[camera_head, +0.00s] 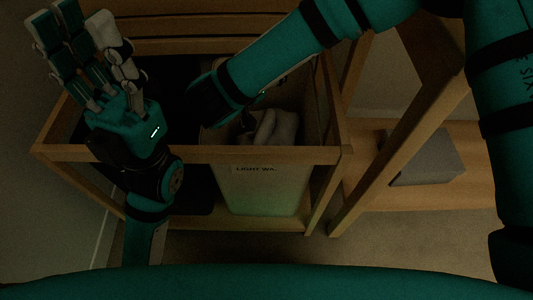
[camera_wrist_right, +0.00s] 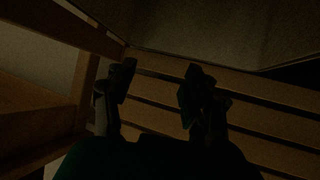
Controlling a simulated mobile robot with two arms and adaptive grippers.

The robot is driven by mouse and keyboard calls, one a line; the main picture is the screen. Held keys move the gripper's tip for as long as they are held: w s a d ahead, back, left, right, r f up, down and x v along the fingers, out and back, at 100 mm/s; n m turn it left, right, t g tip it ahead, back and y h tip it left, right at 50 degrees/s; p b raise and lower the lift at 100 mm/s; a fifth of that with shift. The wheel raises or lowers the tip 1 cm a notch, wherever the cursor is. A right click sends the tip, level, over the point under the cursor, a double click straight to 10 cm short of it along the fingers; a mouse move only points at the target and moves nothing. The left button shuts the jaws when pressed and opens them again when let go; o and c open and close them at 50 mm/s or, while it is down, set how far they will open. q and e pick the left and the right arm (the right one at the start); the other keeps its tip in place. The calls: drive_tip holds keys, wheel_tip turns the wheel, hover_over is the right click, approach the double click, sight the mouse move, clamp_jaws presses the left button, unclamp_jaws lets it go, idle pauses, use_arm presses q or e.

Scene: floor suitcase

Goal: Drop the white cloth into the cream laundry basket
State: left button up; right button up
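The white cloth (camera_head: 272,128) lies crumpled in the mouth of the cream laundry basket (camera_head: 262,192), which has dark lettering on its front and stands in a wooden frame. My right forearm reaches over the basket from the upper right, and its hand is too dark to make out in the head view. In the right wrist view my right gripper (camera_wrist_right: 158,84) has its fingers apart with nothing between them. My left gripper (camera_head: 88,50) is raised at the left, above the frame, with its fingers extended and apart; I see no cloth in it.
A dark basket (camera_head: 180,185) stands left of the cream one in the same wooden frame (camera_head: 240,154). Wooden slats (camera_wrist_right: 240,122) show below the right fingers. At the right, a grey box (camera_head: 428,163) sits on a wooden shelf. Carpet shows in front.

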wheel_tip(320, 180, up, 10)
idle(0.7)
